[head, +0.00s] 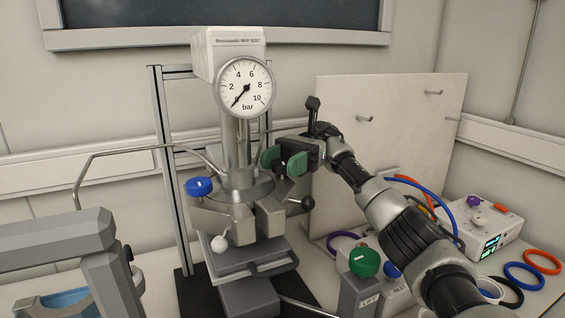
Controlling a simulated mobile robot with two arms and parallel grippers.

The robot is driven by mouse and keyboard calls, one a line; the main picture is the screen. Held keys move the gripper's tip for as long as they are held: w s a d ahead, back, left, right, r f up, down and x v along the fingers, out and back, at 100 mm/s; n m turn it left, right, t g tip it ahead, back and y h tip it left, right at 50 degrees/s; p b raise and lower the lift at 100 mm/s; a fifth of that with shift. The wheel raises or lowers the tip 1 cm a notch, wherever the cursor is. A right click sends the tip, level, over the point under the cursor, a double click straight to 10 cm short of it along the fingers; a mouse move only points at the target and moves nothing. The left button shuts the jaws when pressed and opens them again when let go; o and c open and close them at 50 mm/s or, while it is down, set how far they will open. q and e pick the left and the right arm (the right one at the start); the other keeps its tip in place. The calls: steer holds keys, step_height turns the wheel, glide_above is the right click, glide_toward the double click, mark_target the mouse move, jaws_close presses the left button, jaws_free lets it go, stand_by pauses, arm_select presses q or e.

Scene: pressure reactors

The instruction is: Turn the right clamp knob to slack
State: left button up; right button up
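The reactor (238,188) stands in the middle with a round pressure gauge (244,88) on top, its needle near zero. A blue knob (199,186) sits on the left clamp. On the right clamp a green knob (270,157) shows on both sides of a dark finger of my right gripper (289,157). My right gripper is at this knob, its arm reaching in from the lower right. The fingers partly hide the knob, and I cannot tell whether they are shut on it. My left gripper is not in view.
A white-ball lever (219,243) and a black-ball lever (307,202) stick out below the clamps. A green knob (364,262) tops a grey post at the front. A white control box (485,232) and coloured rings (524,276) lie at right. A panel (395,110) stands behind.

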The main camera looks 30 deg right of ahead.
mark_target(282, 161)
steer(key=shift+o, duration=0.2)
steer(key=shift+r, duration=0.1)
steer(key=shift+r, duration=0.25)
step_height(282, 161, up, 3)
steer(key=shift+r, duration=0.1)
steer(key=s+d+r+b, duration=0.2)
steer(key=s+d+r, duration=0.4)
steer(key=s, duration=0.3)
steer(key=shift+s+d+r+b, duration=0.25)
steer(key=shift+s+r+b, duration=0.15)
steer(key=shift+r, duration=0.15)
